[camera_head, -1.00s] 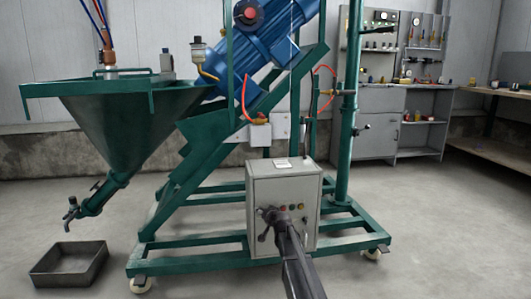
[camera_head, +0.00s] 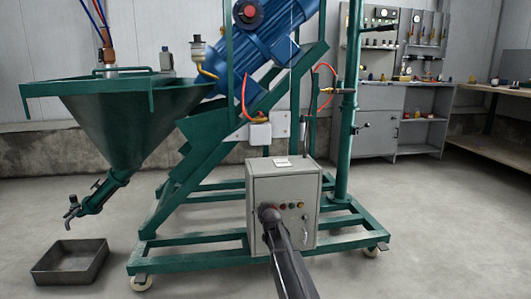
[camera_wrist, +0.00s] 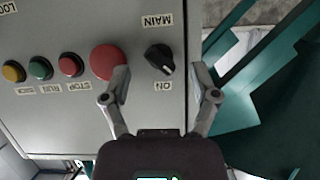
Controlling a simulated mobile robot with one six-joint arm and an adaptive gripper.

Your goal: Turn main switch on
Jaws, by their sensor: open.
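The grey control box (camera_head: 262,185) stands on the green machine frame in the head view. In the wrist view its panel (camera_wrist: 60,110) appears upside down. The main switch (camera_wrist: 159,59) is a black rotary knob with a white mark, between the labels MAIN and ON. My gripper (camera_wrist: 162,80) is open, with one finger on each side of the knob and a gap to it on both sides. The left finger overlaps the edge of the large red button. In the head view my arm hides part of the box front, and the fingers cannot be made out.
A large red button (camera_wrist: 108,62) is beside the knob. Smaller red (camera_wrist: 70,65), green (camera_wrist: 40,68) and yellow (camera_wrist: 13,71) buttons follow to the left. Green frame bars (camera_wrist: 262,62) lie right of the box. A metal tray (camera_head: 70,263) sits on the floor.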

